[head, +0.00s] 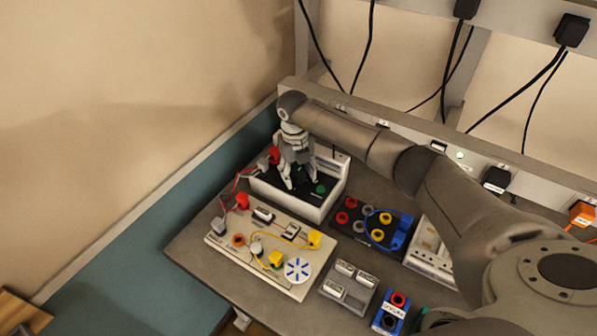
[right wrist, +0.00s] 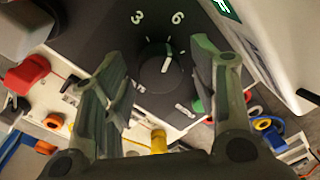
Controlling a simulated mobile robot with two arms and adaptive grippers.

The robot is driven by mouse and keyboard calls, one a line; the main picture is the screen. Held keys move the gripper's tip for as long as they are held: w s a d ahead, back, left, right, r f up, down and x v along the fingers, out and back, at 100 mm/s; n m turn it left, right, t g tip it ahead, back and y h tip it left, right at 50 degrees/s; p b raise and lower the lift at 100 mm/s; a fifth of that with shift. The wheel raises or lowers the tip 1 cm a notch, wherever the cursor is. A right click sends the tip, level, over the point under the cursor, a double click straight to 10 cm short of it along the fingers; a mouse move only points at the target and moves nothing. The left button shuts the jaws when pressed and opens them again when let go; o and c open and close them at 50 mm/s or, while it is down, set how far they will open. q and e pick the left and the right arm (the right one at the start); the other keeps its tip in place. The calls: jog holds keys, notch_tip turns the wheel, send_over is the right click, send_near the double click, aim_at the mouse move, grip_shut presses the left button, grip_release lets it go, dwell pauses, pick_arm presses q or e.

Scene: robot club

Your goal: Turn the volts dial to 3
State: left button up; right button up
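The volts dial (right wrist: 158,74) is a dark round knob on the black sloped panel of the power supply (head: 323,207). Its white pointer line points up and slightly right, toward the 6 side. The printed 3 (right wrist: 138,17) and 6 (right wrist: 177,17) show beyond it. In the head view the dial is hidden or too small to tell. My right gripper (head: 300,184) reaches down over the panel. In the right wrist view its fingers (right wrist: 158,60) are open, one on each side of the dial, with gaps visible. My left gripper is not in view.
A red plug (right wrist: 27,73) sits left of the dial, and a green terminal (head: 320,188) is close by the right finger. A circuit board (head: 225,250) with wires lies in front. A black socket board (head: 350,229) stands to the right. The wall is behind.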

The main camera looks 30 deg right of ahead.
jog(key=shift+c, duration=1.1)
jog(key=c, duration=0.5)
jog(key=shift+c, duration=0.7)
jog(key=shift+b, duration=0.3)
jog(key=n+b, duration=0.4)
jog(key=shift+d+f, duration=0.1)
jog(key=shift+f, duration=0.1)
jog(key=n+b, duration=0.2)
jog(key=n, duration=0.1)
jog(key=shift+r+b, duration=0.1)
jog(key=shift+b, duration=0.3)
pick_arm(q)
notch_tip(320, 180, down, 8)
jog(key=b, duration=0.1)
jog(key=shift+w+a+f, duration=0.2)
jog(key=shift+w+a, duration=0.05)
pick_arm(e)
jog(key=shift+r+n, duration=0.1)
jog(key=shift+n, duration=0.8)
